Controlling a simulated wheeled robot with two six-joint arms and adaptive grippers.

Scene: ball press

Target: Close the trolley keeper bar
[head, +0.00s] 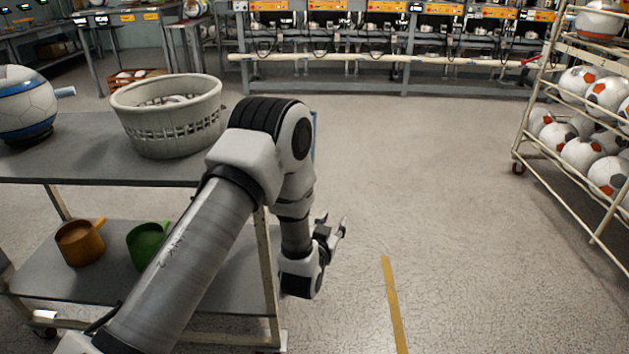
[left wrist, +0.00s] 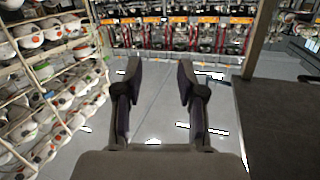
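A grey two-shelf trolley (head: 75,160) stands at the left in the head view. A thin blue upright piece (head: 314,132) shows behind my left arm by the trolley's right end; I cannot tell whether it is the keeper bar. My arm hides much of that end. My left gripper (head: 335,228) is just right of the trolley, over open floor. In the left wrist view its two fingers (left wrist: 159,70) are apart with nothing between them. A dark flat surface with a post (left wrist: 258,40) is to their right. My right gripper is not in view.
A pale basket (head: 168,118) and a blue-striped ball (head: 25,105) sit on the trolley top. Orange and green scoops (head: 148,242) are on its lower shelf. A ball rack (head: 560,150) stands at the right. Benches with machines line the back. The middle floor is clear.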

